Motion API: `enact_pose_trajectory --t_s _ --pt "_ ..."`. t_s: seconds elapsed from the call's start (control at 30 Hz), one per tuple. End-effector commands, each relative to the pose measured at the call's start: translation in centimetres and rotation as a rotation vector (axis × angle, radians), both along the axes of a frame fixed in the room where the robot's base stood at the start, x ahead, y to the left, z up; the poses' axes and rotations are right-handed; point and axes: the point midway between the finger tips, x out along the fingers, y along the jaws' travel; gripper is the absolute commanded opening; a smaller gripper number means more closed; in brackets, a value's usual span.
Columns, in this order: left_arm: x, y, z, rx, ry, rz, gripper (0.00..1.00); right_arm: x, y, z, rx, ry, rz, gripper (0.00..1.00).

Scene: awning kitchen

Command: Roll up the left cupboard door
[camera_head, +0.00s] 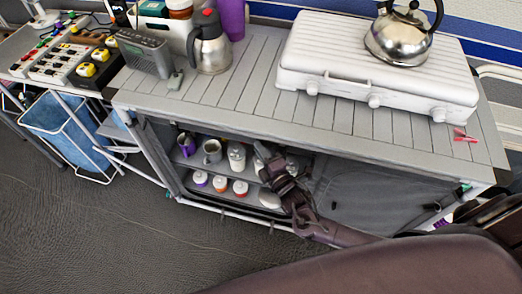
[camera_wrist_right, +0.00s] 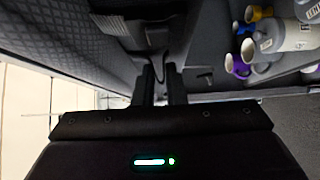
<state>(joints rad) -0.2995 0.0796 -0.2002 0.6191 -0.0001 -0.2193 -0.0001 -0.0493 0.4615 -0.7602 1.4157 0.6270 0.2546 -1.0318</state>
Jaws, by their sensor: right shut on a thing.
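The left cupboard (camera_head: 215,165) is open at the front, under the grey slatted counter. Its shelves show mugs (camera_head: 212,151) and lidded jars (camera_head: 236,156). My right gripper (camera_head: 262,156) is at the upper right of this opening, below the counter edge. In the right wrist view its two fingers (camera_wrist_right: 160,82) are close together on dark grey fabric of the left cupboard door (camera_wrist_right: 120,25). The exact pinch is dark and partly hidden by the fingers. The mugs also show at the upper right of that view (camera_wrist_right: 268,38). My left gripper is not in view.
The right cupboard's grey fabric door (camera_head: 370,190) is down. On the counter stand a white stove (camera_head: 375,60) with a steel kettle (camera_head: 398,38), a steel jug (camera_head: 208,48) and a radio (camera_head: 145,52). A blue bin (camera_head: 62,128) stands left. Floor in front is clear.

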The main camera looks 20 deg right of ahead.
Motion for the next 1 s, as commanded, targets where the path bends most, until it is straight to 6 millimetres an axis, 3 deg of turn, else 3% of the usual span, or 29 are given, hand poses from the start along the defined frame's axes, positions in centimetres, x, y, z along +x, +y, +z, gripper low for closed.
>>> enact_pose_trajectory --t_s 0.47,0.5,0.67,1.0 --pt "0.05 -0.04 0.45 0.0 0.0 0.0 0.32 0.3 -0.08 1.01 0.002 -0.013 -0.003 0.0" --pt "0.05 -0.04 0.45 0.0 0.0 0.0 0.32 0.31 -0.08 1.04 0.003 -0.014 -0.003 0.12" --pt "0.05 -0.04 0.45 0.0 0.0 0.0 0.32 0.26 -0.06 0.94 0.002 -0.012 -0.002 0.33" --pt "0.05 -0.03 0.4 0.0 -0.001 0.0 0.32 -0.38 -0.11 0.53 0.001 -0.003 0.0 0.33"
